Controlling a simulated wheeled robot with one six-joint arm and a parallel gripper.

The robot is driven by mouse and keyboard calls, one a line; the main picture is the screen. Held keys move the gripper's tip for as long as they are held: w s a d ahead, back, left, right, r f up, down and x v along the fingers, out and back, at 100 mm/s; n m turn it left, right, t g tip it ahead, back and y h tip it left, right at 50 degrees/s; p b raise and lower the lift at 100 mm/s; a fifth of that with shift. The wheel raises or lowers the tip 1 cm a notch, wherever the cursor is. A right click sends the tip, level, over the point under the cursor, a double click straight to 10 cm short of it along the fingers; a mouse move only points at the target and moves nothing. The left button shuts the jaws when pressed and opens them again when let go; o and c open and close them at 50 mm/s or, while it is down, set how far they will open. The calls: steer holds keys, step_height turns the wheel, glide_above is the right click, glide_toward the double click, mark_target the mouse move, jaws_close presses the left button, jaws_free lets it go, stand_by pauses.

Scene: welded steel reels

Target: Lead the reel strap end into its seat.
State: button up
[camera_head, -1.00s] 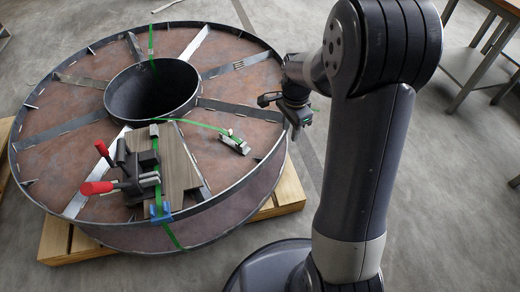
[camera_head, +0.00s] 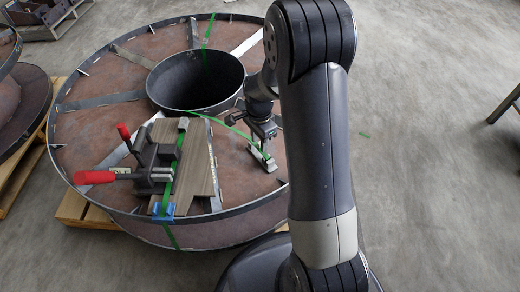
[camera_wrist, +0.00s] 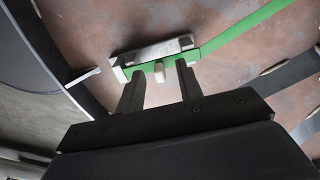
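A green strap (camera_head: 233,128) runs from the reel's hub to a pale metal end piece (camera_head: 258,163) lying on the rusty face of the steel reel (camera_head: 98,128). In the wrist view the end piece (camera_wrist: 155,51) is a light bar with green along its near side and a short pale peg (camera_wrist: 159,72) sticking up. My gripper (camera_head: 264,143) is over the end piece. In the wrist view my gripper (camera_wrist: 158,73) is open, with a dark finger on each side of the peg and gaps between. I cannot make out the seat with certainty.
A clamp with red handles (camera_head: 95,177) stands on wooden boards (camera_head: 198,168) left of my gripper. A second green strap crosses the boards to a blue block (camera_head: 162,211). The hub opening (camera_head: 195,82) is behind. The reel rests on a wooden pallet (camera_head: 72,207).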

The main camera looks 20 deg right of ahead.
steer(key=shift+r, duration=0.1)
jaws_close()
steer(key=shift+r, duration=0.1)
stand_by(0.3)
step_height(320, 180, up, 10)
steer(key=p, duration=0.3)
